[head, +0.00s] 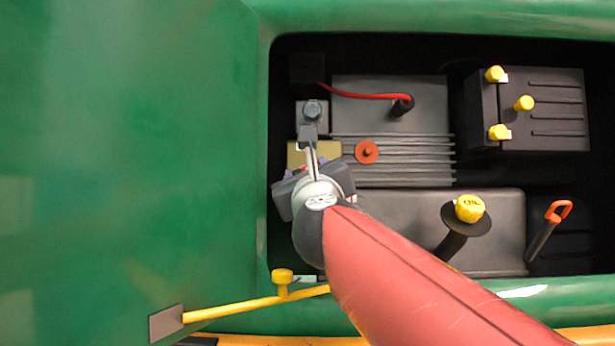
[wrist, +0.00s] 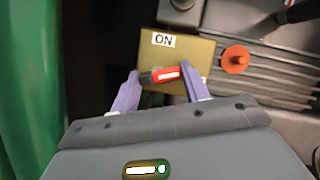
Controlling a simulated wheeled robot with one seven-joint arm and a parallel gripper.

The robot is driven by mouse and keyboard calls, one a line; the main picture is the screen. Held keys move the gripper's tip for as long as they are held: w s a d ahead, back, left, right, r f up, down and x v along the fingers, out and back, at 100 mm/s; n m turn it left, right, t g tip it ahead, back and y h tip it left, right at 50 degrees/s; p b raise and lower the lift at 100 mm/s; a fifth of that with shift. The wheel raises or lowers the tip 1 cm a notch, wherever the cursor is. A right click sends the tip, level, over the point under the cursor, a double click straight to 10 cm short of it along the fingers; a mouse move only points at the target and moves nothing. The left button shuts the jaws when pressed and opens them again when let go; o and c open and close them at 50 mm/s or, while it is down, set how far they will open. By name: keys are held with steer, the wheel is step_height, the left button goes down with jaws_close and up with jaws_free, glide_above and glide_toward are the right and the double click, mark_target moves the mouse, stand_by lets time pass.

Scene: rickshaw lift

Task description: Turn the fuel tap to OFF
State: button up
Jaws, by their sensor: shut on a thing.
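The fuel tap is a brass-coloured block (wrist: 190,52) with a white ON label (wrist: 163,39) and a red lever (wrist: 172,73) with a white stripe. In the wrist view the lever lies nearly crosswise, below the ON label, its red end to the right. My gripper (wrist: 160,71) has its purple fingers at the lever's two ends and is shut on it. A small pale mark by the right finger is too covered to read.
An orange-red round knob (head: 367,152) sits right of the tap on a finned grey engine (head: 390,110). A battery (head: 557,110), a yellow oil cap (head: 469,208) and a red-handled dipstick (head: 557,212) stand further right. The green body panel (head: 130,150) borders the bay at left.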

stand_by(0.3)
steer(key=o, duration=1)
steer(key=b+v, duration=0.1)
steer(key=v, duration=0.6)
steer(key=shift+s+f+b, duration=0.2)
steer(key=shift+s+b, duration=0.1)
steer(key=shift+s, duration=0.05)
